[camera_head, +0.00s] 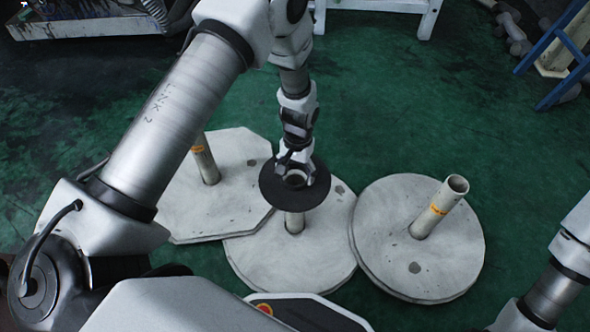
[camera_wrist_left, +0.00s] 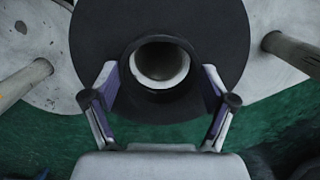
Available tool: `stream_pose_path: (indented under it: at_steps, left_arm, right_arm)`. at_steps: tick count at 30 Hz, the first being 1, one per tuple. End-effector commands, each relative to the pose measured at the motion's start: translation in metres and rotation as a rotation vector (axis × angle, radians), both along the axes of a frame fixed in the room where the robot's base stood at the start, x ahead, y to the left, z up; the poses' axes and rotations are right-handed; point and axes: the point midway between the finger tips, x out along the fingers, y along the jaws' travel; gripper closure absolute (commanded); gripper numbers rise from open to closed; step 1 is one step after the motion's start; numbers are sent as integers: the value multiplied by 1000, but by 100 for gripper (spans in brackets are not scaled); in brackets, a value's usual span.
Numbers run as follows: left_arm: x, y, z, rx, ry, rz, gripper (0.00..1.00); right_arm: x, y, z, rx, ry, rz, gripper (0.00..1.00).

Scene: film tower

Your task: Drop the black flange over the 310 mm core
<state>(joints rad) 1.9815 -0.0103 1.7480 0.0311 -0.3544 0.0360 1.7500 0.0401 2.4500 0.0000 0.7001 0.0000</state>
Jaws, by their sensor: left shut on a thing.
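The black flange (camera_head: 318,192) is a flat disc with a raised hub. My left gripper (camera_head: 295,170) is shut on the hub, and its two fingers (camera_wrist_left: 162,108) press on the hub's sides in the left wrist view. The flange (camera_wrist_left: 95,45) lies roughly level, above the middle pale base. A pale core (camera_head: 294,222) stands on that base directly under the flange. In the left wrist view a pale round rim (camera_wrist_left: 162,62) shows inside the hub; how deep the core sits in it is unclear. My right gripper is out of view.
A left core (camera_head: 205,160) stands on an angular base (camera_head: 190,215), and a right core (camera_head: 440,207) with an orange label stands on a round base (camera_head: 455,265). Their labels are unreadable. A blue ladder (camera_head: 560,50) stands at the top right.

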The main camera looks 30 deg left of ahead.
Motion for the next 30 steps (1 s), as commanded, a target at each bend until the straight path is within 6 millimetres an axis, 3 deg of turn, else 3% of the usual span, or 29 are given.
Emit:
stream_pose_path:
  at_steps: [30]
  left_arm:
    - [0,0,-12,0,0,0,57]
  right_arm:
    - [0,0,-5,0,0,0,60]
